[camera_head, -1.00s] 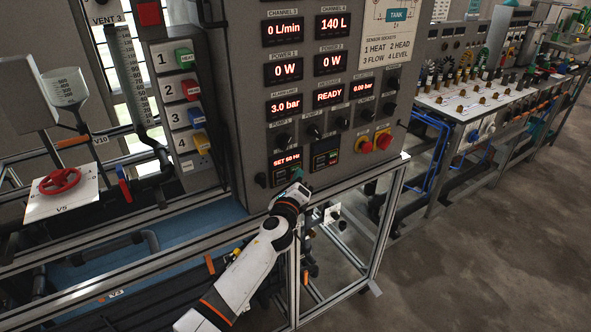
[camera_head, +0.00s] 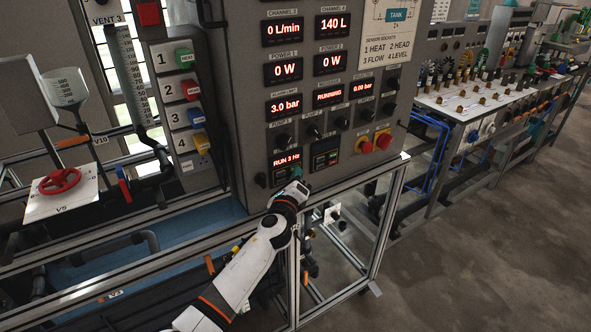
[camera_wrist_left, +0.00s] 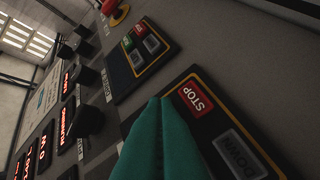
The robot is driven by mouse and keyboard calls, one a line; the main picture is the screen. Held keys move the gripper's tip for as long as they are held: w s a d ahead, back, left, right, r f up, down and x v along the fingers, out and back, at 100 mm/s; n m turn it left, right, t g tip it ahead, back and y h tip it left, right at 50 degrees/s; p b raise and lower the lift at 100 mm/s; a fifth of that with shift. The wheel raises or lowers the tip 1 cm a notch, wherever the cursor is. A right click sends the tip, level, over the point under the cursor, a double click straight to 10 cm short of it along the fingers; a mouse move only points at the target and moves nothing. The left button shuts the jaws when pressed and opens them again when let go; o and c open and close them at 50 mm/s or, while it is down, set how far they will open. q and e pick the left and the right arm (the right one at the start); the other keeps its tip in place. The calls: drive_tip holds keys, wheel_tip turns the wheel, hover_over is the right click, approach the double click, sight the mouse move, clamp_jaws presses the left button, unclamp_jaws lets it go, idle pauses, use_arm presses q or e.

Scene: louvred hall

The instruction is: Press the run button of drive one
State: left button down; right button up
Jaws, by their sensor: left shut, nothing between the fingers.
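The left of two small drive panels, which I take as drive one (camera_head: 286,162), is low on the grey cabinet; its red display reads "RUN 3 Hz". My left gripper (camera_head: 296,178) is at the lower part of this panel, shut and empty. In the wrist view its teal fingers (camera_wrist_left: 164,118) are together over the panel, beside the red STOP button (camera_wrist_left: 195,98) and the grey DOWN button (camera_wrist_left: 238,152). The run button is not visible; the fingers cover that area. Contact cannot be told. My right gripper is not in view.
The second drive panel (camera_head: 325,156) is just to the right and also shows in the wrist view (camera_wrist_left: 140,52). A red mushroom button (camera_head: 384,141) is further right. The message display (camera_head: 328,94) reads "RUNNING". A metal frame rail (camera_head: 360,175) runs below the cabinet.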

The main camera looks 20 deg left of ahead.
use_arm(q)
drive_tip(key=shift+s+d, duration=0.5)
drive_tip(key=shift+d, duration=0.1)
drive_tip(key=shift+s+d+p, duration=0.25)
drive_tip(key=shift+s+d, duration=0.55)
drive_tip(key=shift+d, duration=0.2)
drive_tip(key=shift+s+d+p, duration=0.2)
drive_tip(key=shift+s+d, duration=0.55)
drive_tip(key=shift+d, duration=0.2)
drive_tip(key=shift+f, duration=0.1)
